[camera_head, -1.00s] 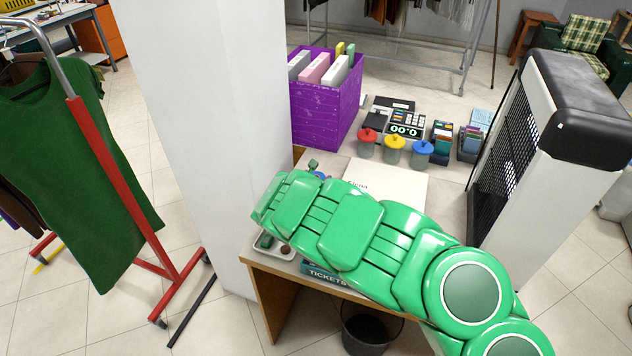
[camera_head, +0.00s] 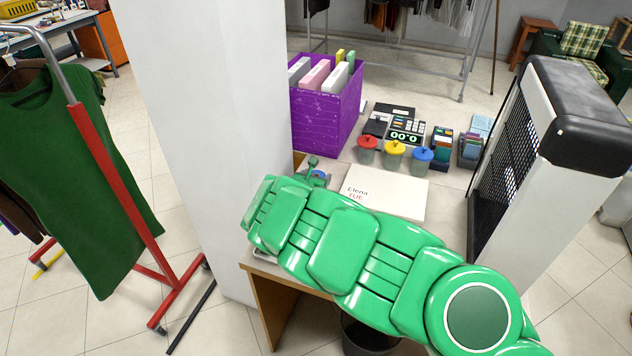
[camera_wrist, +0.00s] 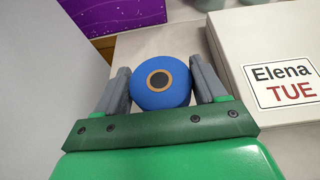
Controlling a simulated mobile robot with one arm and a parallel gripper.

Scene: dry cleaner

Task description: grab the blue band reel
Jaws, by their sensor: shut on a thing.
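The blue band reel (camera_wrist: 160,99) is a round blue disc with a tan ring and dark centre. In the wrist view it sits between the two grey fingers of my gripper (camera_wrist: 160,84), which are shut on it from both sides. A small blue patch (camera_head: 319,174) shows just beyond the end of my green arm in the head view, by the pillar. My arm hides most of the gripper there.
A white box (camera_head: 390,190) labelled "Elena TUE" lies right of the reel. A purple crate (camera_head: 325,120) of files stands behind. Three lidded jars (camera_head: 393,157) stand beyond the box. A white pillar (camera_head: 205,150) is close on the left.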

